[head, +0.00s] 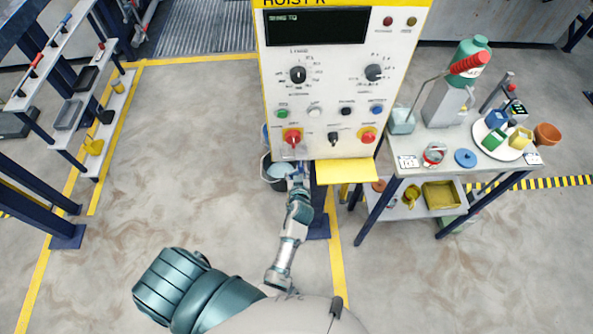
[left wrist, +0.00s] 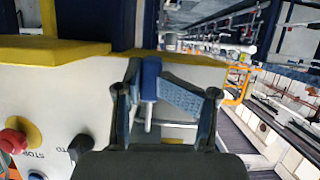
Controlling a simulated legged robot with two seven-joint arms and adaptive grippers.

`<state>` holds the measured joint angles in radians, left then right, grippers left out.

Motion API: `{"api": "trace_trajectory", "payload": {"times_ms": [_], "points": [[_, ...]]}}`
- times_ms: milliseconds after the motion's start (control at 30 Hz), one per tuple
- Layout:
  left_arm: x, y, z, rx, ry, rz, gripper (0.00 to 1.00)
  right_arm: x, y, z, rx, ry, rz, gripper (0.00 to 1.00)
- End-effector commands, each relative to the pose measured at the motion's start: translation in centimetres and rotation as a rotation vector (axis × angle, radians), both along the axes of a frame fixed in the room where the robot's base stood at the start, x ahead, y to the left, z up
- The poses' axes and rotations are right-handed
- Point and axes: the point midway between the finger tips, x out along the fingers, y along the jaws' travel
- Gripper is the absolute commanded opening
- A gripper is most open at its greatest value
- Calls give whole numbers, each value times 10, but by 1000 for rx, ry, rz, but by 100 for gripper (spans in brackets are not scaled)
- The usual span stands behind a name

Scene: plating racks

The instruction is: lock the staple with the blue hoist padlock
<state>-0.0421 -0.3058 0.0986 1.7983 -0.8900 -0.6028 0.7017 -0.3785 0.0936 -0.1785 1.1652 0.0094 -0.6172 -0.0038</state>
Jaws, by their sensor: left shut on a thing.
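My left gripper (head: 298,178) is just under the lower edge of the hoist control panel (head: 330,85). In the left wrist view, my left gripper (left wrist: 162,100) is shut on a blue handle-like part (left wrist: 150,80) with a thin metal rod below it. A blue-grey flat piece lies beside that part, between the fingers. I cannot tell whether the held part belongs to the panel. A blue block (head: 495,118), which may be the padlock, sits on a white round plate (head: 510,152) on the right table. I cannot make out the staple. My right gripper is not in view.
A dark bucket (head: 275,178) stands behind the panel's lower edge. A shelf rack (head: 75,85) is at the left. The floor between is clear.

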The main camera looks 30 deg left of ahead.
Motion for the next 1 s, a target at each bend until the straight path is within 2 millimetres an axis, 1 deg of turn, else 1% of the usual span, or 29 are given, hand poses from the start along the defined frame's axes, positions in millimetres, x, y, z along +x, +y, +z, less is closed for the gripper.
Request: {"api": "trace_trajectory", "payload": {"times_ms": [367, 1000], "points": [[0, 5, 6, -4, -2, 0, 0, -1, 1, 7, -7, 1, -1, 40], [0, 2, 17, -1, -3, -1, 0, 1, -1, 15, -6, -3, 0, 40]]}}
